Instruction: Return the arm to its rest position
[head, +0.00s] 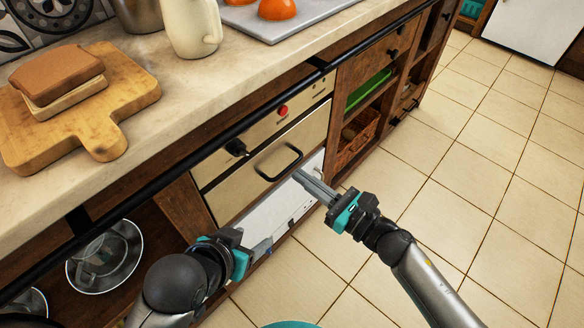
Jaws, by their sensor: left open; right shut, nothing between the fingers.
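My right gripper (300,175) reaches in from the lower right with its fingers together and nothing between them. Its tips lie just right of and below the black handle (279,161) on the cream appliance front (225,188); I cannot tell whether they touch it. My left gripper (264,246) is low, in front of the white lower panel (280,211). It is open and I see nothing held, though its fingers are partly hidden by its teal and black body.
The counter above holds a cutting board (134,89) with bread (57,76), a cream jug (191,27) and a grey tray (290,20) with orange pieces. A glass dish (104,256) sits on the lower left shelf. The tiled floor (470,190) at right is clear.

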